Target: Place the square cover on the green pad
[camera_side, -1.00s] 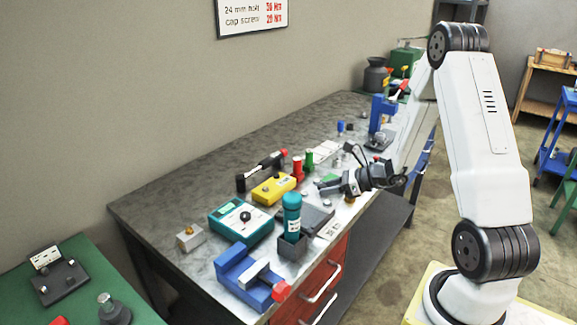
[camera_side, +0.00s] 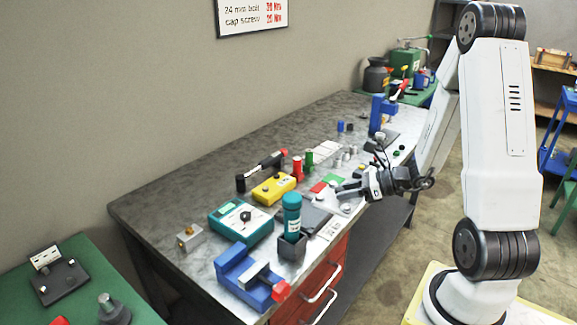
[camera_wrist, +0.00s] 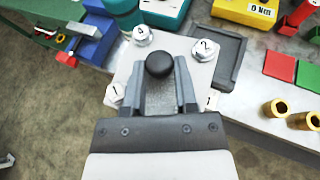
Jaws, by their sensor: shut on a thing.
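My gripper (camera_wrist: 162,100) is shut around a grey piece topped by a round black knob (camera_wrist: 159,65), at the middle of a light grey square plate (camera_wrist: 203,73). This looks like the square cover, with numbered hex bolts near its corners; my fingers hide part of it. I cannot tell whether it rests on something or is lifted. In the side view my gripper (camera_side: 343,191) is low at the bench's front edge. The green pad (camera_side: 335,179) lies bare on the bench behind it; it also shows at the right of the wrist view (camera_wrist: 309,76).
A red pad (camera_wrist: 279,65) lies beside the green one. Two brass sleeves (camera_wrist: 275,107) stand near the pads. A dark tray (camera_wrist: 230,48) lies close by the plate. A yellow box (camera_side: 273,189), teal box (camera_side: 240,222) and blue vise (camera_side: 245,275) stand farther left.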

